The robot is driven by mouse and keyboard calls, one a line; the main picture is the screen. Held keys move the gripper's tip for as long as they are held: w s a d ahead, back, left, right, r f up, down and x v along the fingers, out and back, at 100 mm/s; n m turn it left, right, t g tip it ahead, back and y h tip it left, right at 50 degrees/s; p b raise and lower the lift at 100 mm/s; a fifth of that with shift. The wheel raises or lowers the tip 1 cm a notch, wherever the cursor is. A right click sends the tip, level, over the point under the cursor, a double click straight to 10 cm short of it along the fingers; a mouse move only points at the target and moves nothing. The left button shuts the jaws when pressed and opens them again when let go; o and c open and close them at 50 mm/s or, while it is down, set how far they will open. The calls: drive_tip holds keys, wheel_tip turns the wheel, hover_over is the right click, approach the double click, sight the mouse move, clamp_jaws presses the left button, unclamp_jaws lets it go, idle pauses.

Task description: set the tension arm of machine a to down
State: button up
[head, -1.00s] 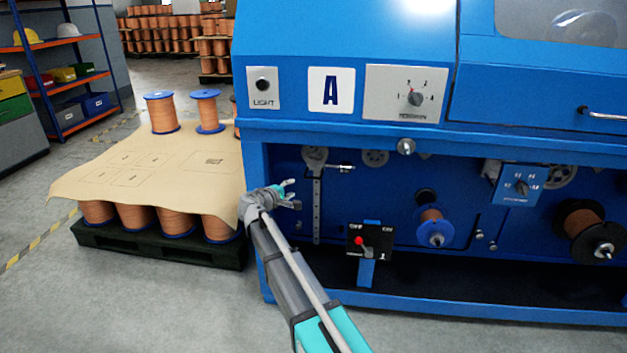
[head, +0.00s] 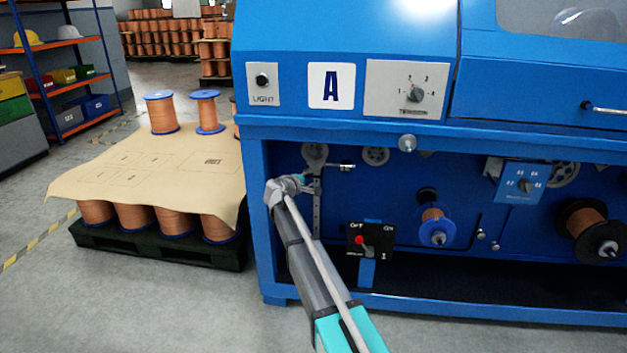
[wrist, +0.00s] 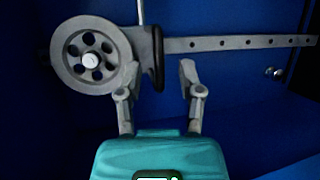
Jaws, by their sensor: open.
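Machine A is the blue machine with the "A" plate (head: 331,86). Under its hood, at the left, a grey spoked pulley (head: 315,153) sits at the upper end of a grey perforated bar (head: 317,218) that runs down the back panel. In the wrist view the pulley (wrist: 90,58) is at left and the bar (wrist: 235,43) runs right. A dark rounded piece (wrist: 157,58) stands out beside the pulley. My gripper (head: 306,184) is at the bar's upper part. In the wrist view my gripper (wrist: 157,75) is open, its fingertips either side of the dark piece, contact unclear.
A switch box with a red knob (head: 361,240) is mounted low, right of my arm. A short rod (head: 342,167) juts right near the pulley. Wire spools (head: 436,225) are farther right. The frame's left post (head: 257,220) is close to my arm. A spool pallet (head: 160,253) stands left.

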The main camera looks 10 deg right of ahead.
drive_tip(key=shift+x, duration=1.1)
clamp_jaws()
